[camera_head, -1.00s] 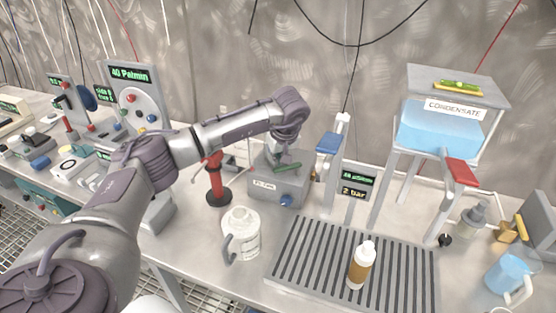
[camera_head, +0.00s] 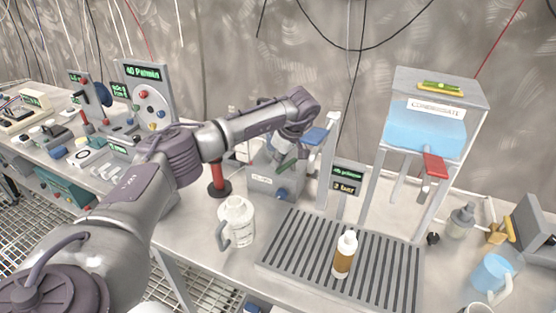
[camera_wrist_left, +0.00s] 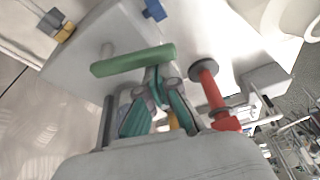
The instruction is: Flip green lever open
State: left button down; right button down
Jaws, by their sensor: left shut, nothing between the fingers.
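The green lever (camera_head: 286,166) sits on the grey box (camera_head: 268,184) on the bench. In the head view it looks slanted and is partly hidden by my left wrist. In the left wrist view the green lever (camera_wrist_left: 133,60) is a long bar lying across in front of my fingers. My left gripper (camera_wrist_left: 157,82) is shut and empty, with its fingertips close to the bar's near side. I cannot tell whether they touch it. My right gripper is in neither view.
A red-handled post (camera_head: 217,178) stands left of the box, and it is close beside my fingers in the wrist view (camera_wrist_left: 209,88). A white jug (camera_head: 238,218) stands in front.

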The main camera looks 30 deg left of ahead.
aim_at(281, 168)
pick_arm(q)
jog(key=shift+d+r+n, duration=0.1)
jog(key=shift+d+n, duration=0.2)
jog(key=shift+d, duration=0.3)
jog(key=shift+s+d, duration=0.1)
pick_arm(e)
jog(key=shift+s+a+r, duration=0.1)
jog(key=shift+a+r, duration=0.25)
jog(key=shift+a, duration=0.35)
pick_arm(q)
jog(key=shift+d+p, duration=0.1)
jog(key=shift+p, duration=0.2)
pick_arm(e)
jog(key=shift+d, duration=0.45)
pick_arm(q)
notch_tip(281, 168, up, 10)
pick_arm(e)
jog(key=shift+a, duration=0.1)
